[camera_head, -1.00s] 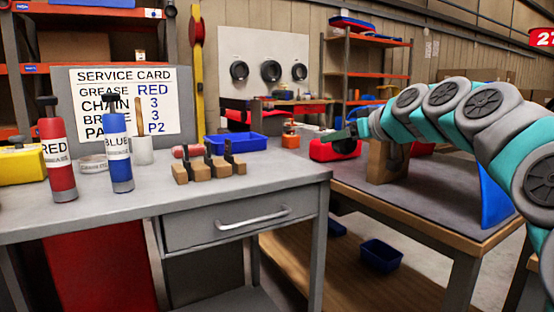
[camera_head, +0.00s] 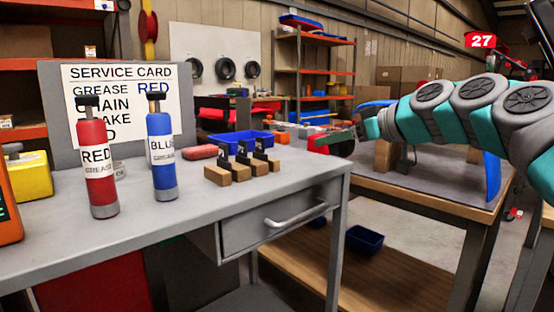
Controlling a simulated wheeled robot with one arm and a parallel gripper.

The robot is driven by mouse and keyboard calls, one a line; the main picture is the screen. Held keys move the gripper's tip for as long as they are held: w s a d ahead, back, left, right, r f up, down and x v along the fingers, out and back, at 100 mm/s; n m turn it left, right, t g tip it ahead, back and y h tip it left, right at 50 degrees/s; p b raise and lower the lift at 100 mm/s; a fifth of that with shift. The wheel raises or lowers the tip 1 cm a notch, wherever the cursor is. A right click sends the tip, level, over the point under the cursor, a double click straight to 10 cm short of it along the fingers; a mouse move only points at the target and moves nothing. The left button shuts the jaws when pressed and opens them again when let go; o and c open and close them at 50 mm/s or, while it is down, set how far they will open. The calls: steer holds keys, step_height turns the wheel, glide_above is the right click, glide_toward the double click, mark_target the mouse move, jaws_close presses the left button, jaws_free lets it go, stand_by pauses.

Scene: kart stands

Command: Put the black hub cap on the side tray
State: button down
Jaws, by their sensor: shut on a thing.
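My gripper (camera_head: 362,131) shows right of centre at the end of my teal and grey arm. The fingers themselves are small and partly unclear. A shallow blue tray (camera_head: 240,137) stands at the back of the grey bench, left of my gripper and apart from it. I cannot tell whether it is the side tray.
The grey bench (camera_head: 150,217) carries a red grease bottle (camera_head: 101,170), a blue one (camera_head: 162,165) and several wooden blocks with black pieces. A wooden-edged table (camera_head: 425,190) stands at the right. A blue bin (camera_head: 364,239) sits on the low shelf.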

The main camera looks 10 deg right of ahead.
steer(key=p, duration=0.2)
glide_above(299, 160)
steer(key=shift+f, duration=2.5)
steer(key=shift+f, duration=0.1)
steer(key=shift+f+b, duration=0.1)
steer(key=shift+b, duration=0.3)
steer(key=shift+c, duration=0.5)
jaws_free()
